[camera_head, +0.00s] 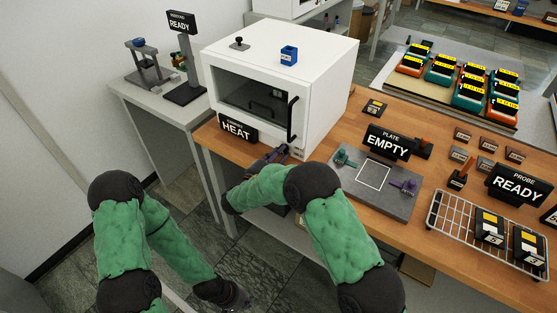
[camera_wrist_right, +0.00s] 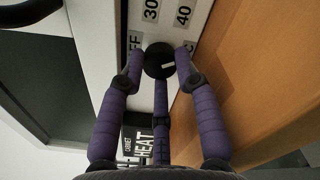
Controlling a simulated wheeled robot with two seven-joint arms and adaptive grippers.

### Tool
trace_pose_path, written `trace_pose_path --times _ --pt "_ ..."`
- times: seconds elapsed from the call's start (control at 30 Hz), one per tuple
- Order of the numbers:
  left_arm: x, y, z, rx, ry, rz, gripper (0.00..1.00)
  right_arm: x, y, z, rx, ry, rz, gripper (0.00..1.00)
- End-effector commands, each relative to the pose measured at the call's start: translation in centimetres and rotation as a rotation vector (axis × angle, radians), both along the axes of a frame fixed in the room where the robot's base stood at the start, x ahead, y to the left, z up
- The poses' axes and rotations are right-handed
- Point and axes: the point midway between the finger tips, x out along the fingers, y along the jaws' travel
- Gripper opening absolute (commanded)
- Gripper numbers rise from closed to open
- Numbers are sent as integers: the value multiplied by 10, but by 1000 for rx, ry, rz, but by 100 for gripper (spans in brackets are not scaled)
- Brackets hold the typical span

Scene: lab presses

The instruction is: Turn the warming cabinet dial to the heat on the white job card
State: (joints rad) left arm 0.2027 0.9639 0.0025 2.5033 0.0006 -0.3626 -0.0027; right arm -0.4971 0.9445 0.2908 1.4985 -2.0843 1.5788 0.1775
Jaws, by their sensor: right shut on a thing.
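The white warming cabinet (camera_head: 330,75) stands on the wooden bench with its door shut. Its black dial (camera_wrist_right: 158,60) shows in the right wrist view, with a short white mark towards the right side of its face. Around it are a partly covered OFF label (camera_wrist_right: 135,42), a 30 label (camera_wrist_right: 151,10), a 40 label (camera_wrist_right: 183,15) and a partly hidden label ending in C. My right gripper (camera_wrist_right: 159,72) is shut on the dial; it also shows at the cabinet's lower front (camera_head: 272,160). My left gripper (camera_head: 228,295) hangs low over the floor, its fingers unclear. I cannot make out a white job card.
A black HEAT sign (camera_head: 237,130) stands at the cabinet's front left, close to my right gripper. A grey plate station (camera_head: 385,205) with an EMPTY sign (camera_head: 389,143) and a wire rack (camera_head: 470,235) stand to the right. A grey side table (camera_head: 160,115) is at left.

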Motion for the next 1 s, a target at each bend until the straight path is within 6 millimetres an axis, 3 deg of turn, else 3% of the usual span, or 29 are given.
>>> trace_pose_path --times 0.2,0.67,0.7,1.0 --pt "0 0 -10 0 0 0 0 0 0 -1 48 -34 -1 0" --pt "0 0 -11 0 0 0 0 0 0 0 60 -41 -1 0" --pt "0 0 -11 0 0 0 0 0 0 0 60 -41 -1 41" --pt "0 0 -11 0 0 0 0 0 0 0 59 -41 0 43"
